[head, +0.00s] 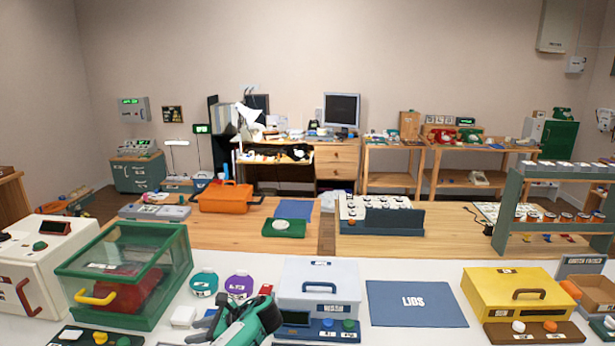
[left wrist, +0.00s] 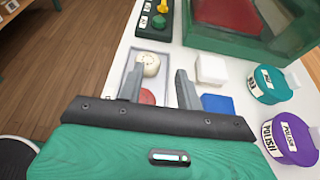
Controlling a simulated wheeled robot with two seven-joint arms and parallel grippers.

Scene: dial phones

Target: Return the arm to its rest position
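My left gripper (head: 215,328) shows at the bottom of the head view, green with dark parts, low over the white table's front edge. In the left wrist view its two grey fingers (left wrist: 158,82) stand apart with a gap between them. The gripper is open and holds nothing that I can see. Beyond and below the fingers lies a shallow grey tray (left wrist: 131,62) with a cream round piece (left wrist: 149,64) in it. A red round piece (left wrist: 147,96) shows between the fingers, partly hidden by the gripper. My right gripper is in neither view.
A green-framed clear box (head: 125,270) stands left. Teal (head: 204,283) and purple (head: 239,286) round lids lie near the gripper. A pale blue box (head: 318,285) stands just right of it. A blue LIDS mat (head: 415,303) lies clear, with a yellow box (head: 517,290) farther right.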

